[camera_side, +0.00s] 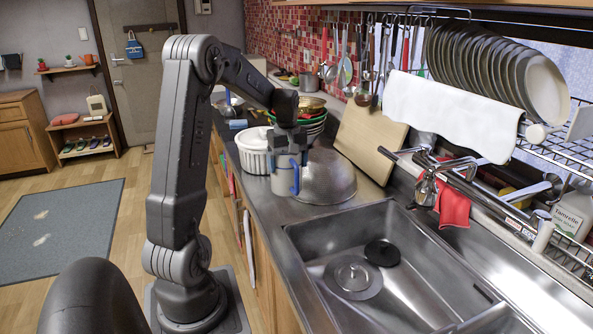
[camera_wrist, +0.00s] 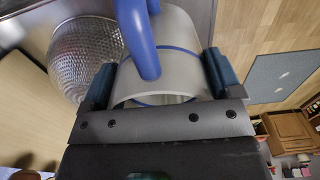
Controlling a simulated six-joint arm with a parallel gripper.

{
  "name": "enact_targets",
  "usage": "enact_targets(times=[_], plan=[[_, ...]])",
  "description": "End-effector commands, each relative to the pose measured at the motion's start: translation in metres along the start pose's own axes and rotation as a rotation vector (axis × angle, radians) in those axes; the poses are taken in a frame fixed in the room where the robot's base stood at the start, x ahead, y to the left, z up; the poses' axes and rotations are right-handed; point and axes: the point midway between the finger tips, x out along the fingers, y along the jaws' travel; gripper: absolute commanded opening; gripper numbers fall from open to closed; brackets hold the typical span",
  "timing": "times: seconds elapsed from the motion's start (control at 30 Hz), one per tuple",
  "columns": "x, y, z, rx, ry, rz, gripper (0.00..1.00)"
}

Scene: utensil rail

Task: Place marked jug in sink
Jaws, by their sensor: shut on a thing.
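The jug (camera_side: 284,177) is pale grey with a blue handle and a thin blue line around it. My gripper (camera_side: 288,148) is above the counter, left of the sink, and is shut on the jug near its rim. In the wrist view the jug (camera_wrist: 180,45) sits between the two fingers of my gripper (camera_wrist: 160,80), its open mouth towards the camera and the blue handle across the front. The jug appears upright in the side view; I cannot tell whether its base touches the counter. The steel sink (camera_side: 310,240) is empty apart from its drain fittings.
A metal mesh colander (camera_side: 328,178) stands right behind the jug, and a white ribbed pot (camera_side: 252,150) is to its left. A cutting board (camera_side: 368,143) leans on the wall. The faucet (camera_side: 440,180) and a red cloth (camera_side: 453,205) are at the sink's far edge.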

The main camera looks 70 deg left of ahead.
Motion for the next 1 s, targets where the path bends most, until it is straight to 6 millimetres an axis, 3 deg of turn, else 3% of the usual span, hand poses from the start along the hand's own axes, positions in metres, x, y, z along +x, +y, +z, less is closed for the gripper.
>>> enact_targets(times=[0.5, 0.93, 0.97, 1.0], plan=[[0.068, -0.001, 0.001, -0.002, -0.003, -0.003, 0.57], [0.076, -0.001, 0.0, -0.002, -0.002, -0.001, 0.57], [0.076, -0.001, 0.0, -0.002, -0.002, -0.001, 0.86], [0.076, -0.001, 0.0, -0.002, -0.001, -0.001, 0.89]])
